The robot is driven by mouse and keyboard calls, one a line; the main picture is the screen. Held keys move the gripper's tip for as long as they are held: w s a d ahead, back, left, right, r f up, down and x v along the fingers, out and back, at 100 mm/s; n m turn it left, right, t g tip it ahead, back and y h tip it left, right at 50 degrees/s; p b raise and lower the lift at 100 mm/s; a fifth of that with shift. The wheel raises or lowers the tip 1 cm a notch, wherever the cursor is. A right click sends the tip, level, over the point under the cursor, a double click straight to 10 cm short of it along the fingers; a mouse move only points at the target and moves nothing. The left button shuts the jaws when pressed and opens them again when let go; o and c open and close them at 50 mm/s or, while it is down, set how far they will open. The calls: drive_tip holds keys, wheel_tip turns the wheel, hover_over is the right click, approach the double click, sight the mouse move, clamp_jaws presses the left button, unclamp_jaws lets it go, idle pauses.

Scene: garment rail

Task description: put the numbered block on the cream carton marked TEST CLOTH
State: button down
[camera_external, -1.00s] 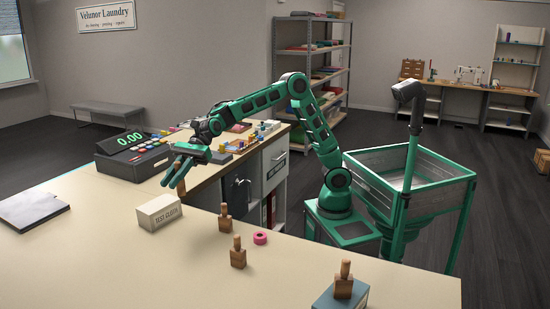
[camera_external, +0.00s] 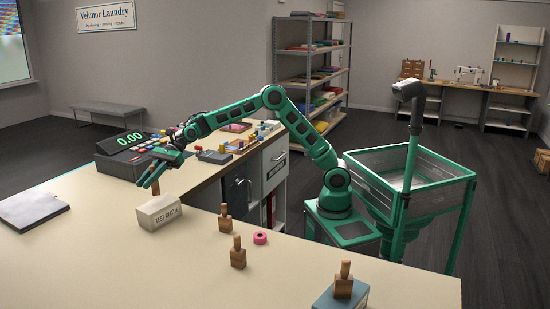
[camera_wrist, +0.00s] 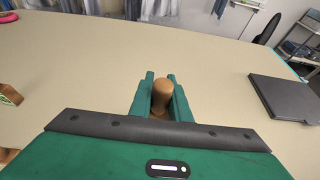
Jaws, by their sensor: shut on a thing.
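My gripper (camera_external: 152,181) is shut on the wooden handle of a numbered block (camera_external: 155,188). In the wrist view the rounded brown handle (camera_wrist: 161,93) sits between the two green fingers (camera_wrist: 160,88). The cream carton marked TEST CLOTH (camera_external: 160,214) lies on the counter. In the external view the held block shows just above the carton's top edge. I cannot tell whether it touches the carton, is above it or is behind it. The block's lower part and its number are hidden.
Two similar wooden blocks (camera_external: 225,218) (camera_external: 238,254) stand on the counter (camera_external: 110,270), beside a pink tape roll (camera_external: 260,238). Another block (camera_external: 344,282) is on a blue box (camera_external: 335,300). A register (camera_external: 125,160) stands behind, and a dark-edged pad (camera_external: 30,209) lies left.

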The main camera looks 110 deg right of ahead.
drive_tip(key=shift+w+d+f, duration=0.1)
drive_tip(key=shift+d+f, duration=0.05)
drive_tip(key=shift+f, duration=1.95)
drive_tip(key=c, duration=1.7)
unclamp_jaws()
drive_tip(key=shift+f, duration=0.1)
drive_tip(key=shift+o, duration=0.2)
